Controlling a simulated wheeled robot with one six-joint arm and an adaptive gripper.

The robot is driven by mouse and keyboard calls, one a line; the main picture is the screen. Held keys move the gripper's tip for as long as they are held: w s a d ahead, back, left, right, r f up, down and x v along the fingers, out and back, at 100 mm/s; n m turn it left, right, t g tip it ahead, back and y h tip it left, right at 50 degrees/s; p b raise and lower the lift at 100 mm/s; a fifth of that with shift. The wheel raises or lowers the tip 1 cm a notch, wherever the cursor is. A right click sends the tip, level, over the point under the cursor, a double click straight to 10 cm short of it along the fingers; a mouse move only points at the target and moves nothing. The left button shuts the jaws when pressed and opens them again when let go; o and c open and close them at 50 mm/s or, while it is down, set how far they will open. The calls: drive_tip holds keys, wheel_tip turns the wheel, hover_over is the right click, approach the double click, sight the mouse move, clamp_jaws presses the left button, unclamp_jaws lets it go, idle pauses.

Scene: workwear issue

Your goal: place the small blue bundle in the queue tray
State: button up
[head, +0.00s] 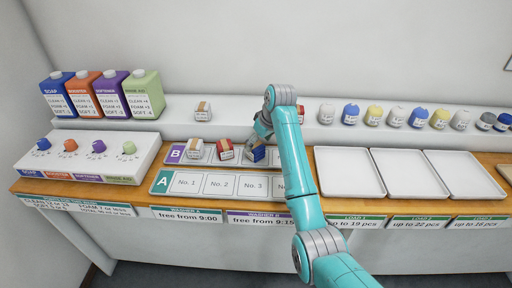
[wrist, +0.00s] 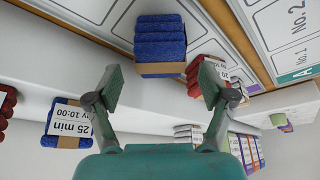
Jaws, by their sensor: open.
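A blue bundle with a brown band (head: 256,154) lies in the row of tray B (head: 176,155), at the right of a red bundle. In the wrist view this blue bundle (wrist: 160,42) is just beyond my open fingertips, roughly centred between them; I see no finger closed on it. My gripper (head: 262,132) is open and empty above and behind it in the head view, and both fingers (wrist: 160,82) show in the wrist view. A second blue bundle (wrist: 62,128), tagged "25 min", lies on the shelf; my arm hides it in the head view. Which is smaller, I cannot tell.
Tray A (head: 160,182), with numbered slots, lies in front and looks empty. Three empty white trays (head: 345,190) stand at right. Bottles (head: 145,94) and a dispenser box (head: 85,172) stand left.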

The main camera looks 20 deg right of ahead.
drive_tip(key=v, duration=0.7)
drive_tip(key=shift+s+r, duration=0.15)
drive_tip(key=shift+r, duration=0.2)
drive_tip(key=shift+d, duration=0.1)
